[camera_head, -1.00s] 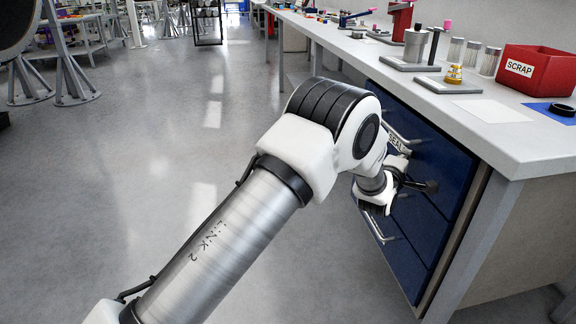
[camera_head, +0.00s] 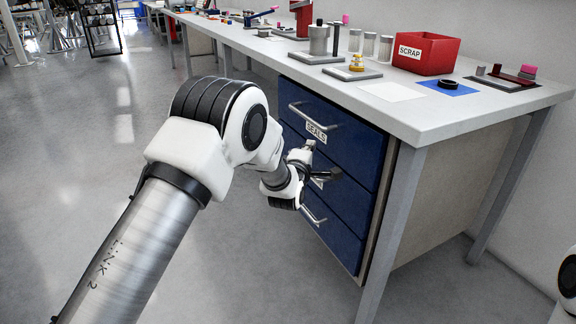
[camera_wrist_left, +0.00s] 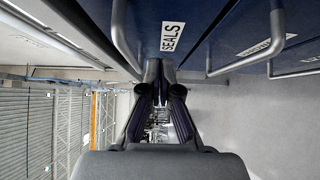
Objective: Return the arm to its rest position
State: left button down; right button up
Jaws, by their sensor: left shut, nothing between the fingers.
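My left arm comes in from the lower left of the head view. Its left gripper (camera_head: 322,174) is in front of the blue drawer unit (camera_head: 345,205), near the drawers' handles. In the left wrist view the fingers of the left gripper (camera_wrist_left: 160,75) are together, with nothing between them. The top drawer with the SEALS label (camera_head: 316,131) looks closed in the head view. The label also shows in the left wrist view (camera_wrist_left: 172,36), just beyond the fingertips. I cannot tell whether the gripper touches a handle. My right gripper is not in view.
The workbench (camera_head: 440,122) stands above the drawers. On it are a red SCRAP bin (camera_head: 436,62), a white sheet (camera_head: 393,91), a black ring on a blue mat (camera_head: 465,91) and metal fixtures (camera_head: 319,42). The floor (camera_head: 90,130) to the left is clear.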

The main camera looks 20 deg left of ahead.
pick_arm(q)
jog(key=s+p, duration=0.1)
jog(key=s, duration=0.6)
jog(key=s+a+f+m+g, duration=0.1)
jog(key=s+f+g, duration=0.2)
jog(key=s+f, duration=0.45)
jog(key=s+f+m+g, duration=0.15)
jog(key=s+f, duration=0.25)
jog(key=f, duration=0.7)
jog(key=s+a+f+g, duration=0.1)
jog(key=s+f+g, duration=0.2)
jog(key=s+f, duration=0.45)
jog(key=s+f+m+g+h, duration=0.1)
jog(key=s+f+m+g, duration=0.2)
jog(key=s+f, duration=0.35)
jog(key=s+f+m+g, duration=0.3)
jog(key=s+m+g, duration=0.1)
jog(key=s, duration=0.6)
jog(key=s+d+m+g, duration=0.2)
jog(key=s+m+g, duration=0.2)
jog(key=s+m, duration=0.55)
notch_tip(320, 180, up, 30)
jog(key=p, duration=3)
jog(key=shift+a+r+n+h, duration=0.15)
jog(key=shift+r+n+h, duration=0.1)
jog(key=shift+n+h, duration=0.05)
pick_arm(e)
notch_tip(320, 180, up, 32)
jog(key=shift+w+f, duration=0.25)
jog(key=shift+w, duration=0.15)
